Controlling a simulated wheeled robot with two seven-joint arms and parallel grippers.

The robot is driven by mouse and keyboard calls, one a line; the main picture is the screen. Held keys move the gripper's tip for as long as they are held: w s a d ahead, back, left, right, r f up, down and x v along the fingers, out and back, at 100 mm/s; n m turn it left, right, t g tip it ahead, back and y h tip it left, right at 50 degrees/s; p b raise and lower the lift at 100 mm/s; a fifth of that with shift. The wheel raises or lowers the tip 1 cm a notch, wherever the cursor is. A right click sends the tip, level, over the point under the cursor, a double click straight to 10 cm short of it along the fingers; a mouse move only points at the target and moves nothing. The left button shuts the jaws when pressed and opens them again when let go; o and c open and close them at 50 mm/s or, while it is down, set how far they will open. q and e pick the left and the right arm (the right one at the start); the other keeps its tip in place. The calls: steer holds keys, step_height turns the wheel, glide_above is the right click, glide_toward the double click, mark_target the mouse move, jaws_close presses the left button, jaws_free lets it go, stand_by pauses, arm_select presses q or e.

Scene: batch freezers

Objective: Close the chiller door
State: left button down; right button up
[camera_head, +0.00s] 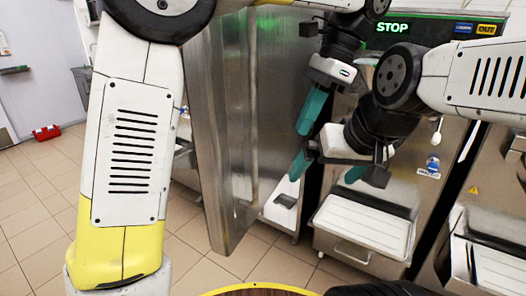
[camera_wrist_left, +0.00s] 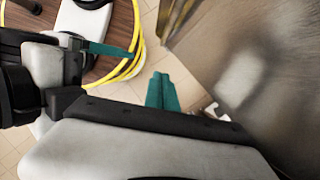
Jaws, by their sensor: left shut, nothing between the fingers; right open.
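The chiller door (camera_head: 225,130) is a tall brushed-steel panel left of centre in the head view. It stands swung out toward me, its lower corner over the floor tiles. A large steel surface, apparently this door, fills the right of the left wrist view (camera_wrist_left: 235,70). My left gripper (camera_head: 304,130) has teal fingers and is shut and empty, to the right of the door in the head view. Its closed fingers also show in the left wrist view (camera_wrist_left: 162,92), apparently apart from the steel. My right gripper (camera_head: 328,172) is open and empty, just below the left one.
Another machine (camera_head: 490,265) is at the right edge. A red box (camera_head: 47,132) lies far left. Tiled floor is clear at left.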

arm_select(q)
steer(key=a+f, duration=0.7)
steer(key=f, duration=0.2)
steer(key=shift+s+a, duration=0.25)
steer(key=shift+s, duration=0.2)
steer(key=shift+f, duration=0.1)
